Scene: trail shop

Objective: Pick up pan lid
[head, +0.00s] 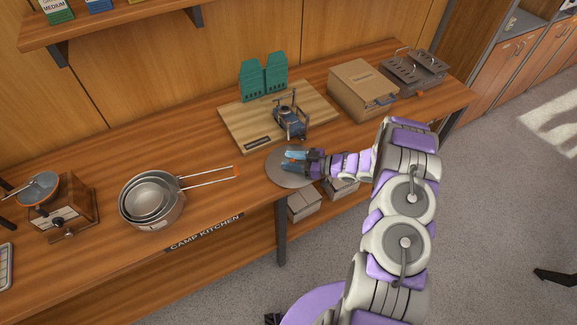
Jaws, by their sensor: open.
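The pan lid (281,178) is a flat grey disc lying on the wooden counter near its front edge, right of the nested pans. My gripper (294,162) is over the lid, reaching in from the right, with its blue fingers above the lid's middle. It is open. The fingers and wrist cover the lid's centre and right part, so any knob is hidden. I cannot tell whether the fingers touch the lid.
Nested pans (150,199) with long handles sit left of the lid. Behind it, a wooden board (240,122) holds a small blue stove (290,119). A wooden case (362,90) stands at the back right.

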